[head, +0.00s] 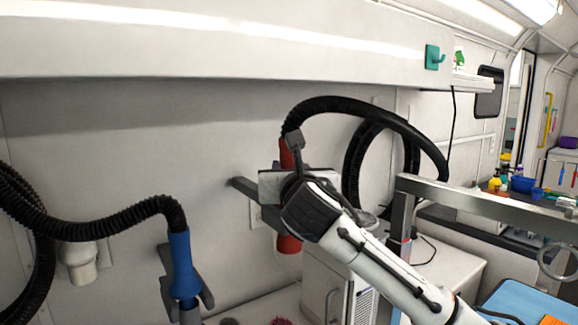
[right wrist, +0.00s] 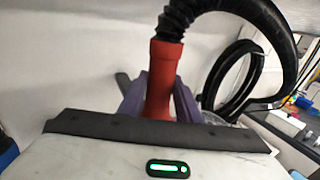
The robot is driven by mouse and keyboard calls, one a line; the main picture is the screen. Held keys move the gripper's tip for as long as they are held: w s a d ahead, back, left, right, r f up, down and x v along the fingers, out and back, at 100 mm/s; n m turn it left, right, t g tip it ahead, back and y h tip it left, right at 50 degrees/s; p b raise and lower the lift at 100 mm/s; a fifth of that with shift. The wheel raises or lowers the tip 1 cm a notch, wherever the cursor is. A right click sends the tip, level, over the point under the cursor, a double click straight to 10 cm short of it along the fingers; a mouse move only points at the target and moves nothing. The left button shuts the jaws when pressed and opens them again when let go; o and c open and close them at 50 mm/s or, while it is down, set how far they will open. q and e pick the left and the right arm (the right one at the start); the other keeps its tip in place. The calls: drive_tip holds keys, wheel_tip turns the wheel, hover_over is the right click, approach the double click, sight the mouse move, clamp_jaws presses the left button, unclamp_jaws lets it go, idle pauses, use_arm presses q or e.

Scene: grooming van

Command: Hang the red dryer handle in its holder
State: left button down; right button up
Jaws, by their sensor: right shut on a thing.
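The red dryer handle (head: 289,243) is upright, with a black hose from its top. My right gripper (right wrist: 158,98) is shut on it, with purple fingers on both sides of the red body in the right wrist view. In the head view my right wrist hides the handle's middle. A grey holder arm (head: 242,187) sticks out from the wall just left of the handle. The rest of this holder is hidden behind my gripper, so I cannot tell whether the handle touches it or sits in it. My left gripper is out of view.
A blue dryer handle (head: 180,262) hangs in a grey forked holder (head: 207,292) at the left. The red handle's black hose (head: 385,112) loops to the right. A metal rail (head: 480,202) and white cabinet (head: 325,270) stand at the right.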

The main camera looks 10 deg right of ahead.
drive_tip(key=shift+f, duration=0.1)
drive_tip(key=o, duration=1.3)
drive_tip(key=shift+c, duration=0.2)
drive_tip(key=shift+o, duration=0.4)
drive_tip(key=shift+f, duration=0.2)
drive_tip(key=o, duration=0.6)
drive_tip(key=shift+c, duration=0.2)
drive_tip(key=shift+r, duration=0.1)
drive_tip(key=shift+s, duration=0.1)
drive_tip(key=s+a, duration=0.1)
drive_tip(key=s, duration=0.8)
drive_tip(key=shift+s+a, duration=0.15)
drive_tip(key=shift+s, duration=0.25)
